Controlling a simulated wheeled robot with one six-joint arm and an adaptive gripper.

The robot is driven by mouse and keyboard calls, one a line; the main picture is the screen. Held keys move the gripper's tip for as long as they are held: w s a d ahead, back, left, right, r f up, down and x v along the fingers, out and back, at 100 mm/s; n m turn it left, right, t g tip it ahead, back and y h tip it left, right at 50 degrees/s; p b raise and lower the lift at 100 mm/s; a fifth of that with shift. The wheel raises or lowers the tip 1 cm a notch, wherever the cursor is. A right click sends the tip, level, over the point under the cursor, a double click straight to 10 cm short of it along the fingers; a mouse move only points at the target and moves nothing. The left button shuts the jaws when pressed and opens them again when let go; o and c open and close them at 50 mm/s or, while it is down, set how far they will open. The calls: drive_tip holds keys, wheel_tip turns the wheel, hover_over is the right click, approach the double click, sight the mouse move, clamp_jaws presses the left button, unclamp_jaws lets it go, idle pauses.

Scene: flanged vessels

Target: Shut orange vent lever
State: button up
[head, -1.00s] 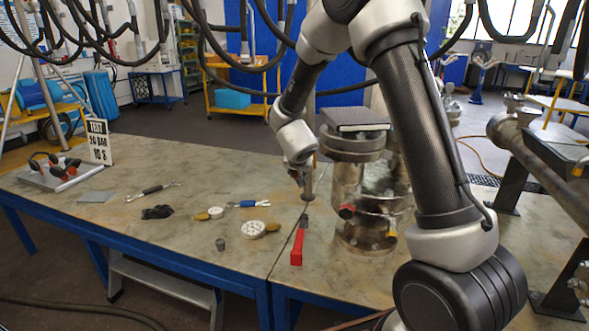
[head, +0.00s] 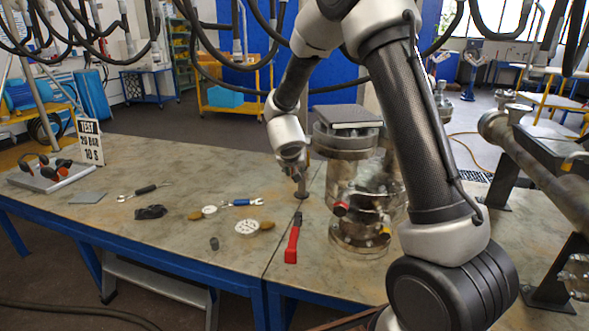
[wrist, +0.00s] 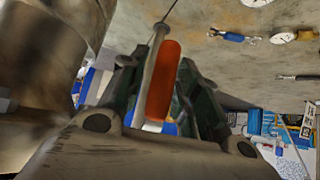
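The orange lever handle (wrist: 163,82) shows in the wrist view, with a pale metal rod along its left side. My gripper (wrist: 157,70) is open, its two dark fingers on either side of the handle with a gap at the left. Whether a finger touches the handle at the right I cannot tell. In the head view my gripper (head: 298,177) hangs left of the flanged metal vessel (head: 345,147), above the bench; I cannot make out the orange handle there. The vessel also fills the left of the wrist view (wrist: 40,60).
A red-handled tool (head: 292,243) lies on the bench (head: 180,235) in front of the vessel. Red (head: 341,208) and yellow (head: 385,231) fittings sit low on the vessel. A large pipe (head: 540,160) stands at right.

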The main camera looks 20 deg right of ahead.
drive_tip(key=shift+a, duration=0.1)
drive_tip(key=v, duration=1.2)
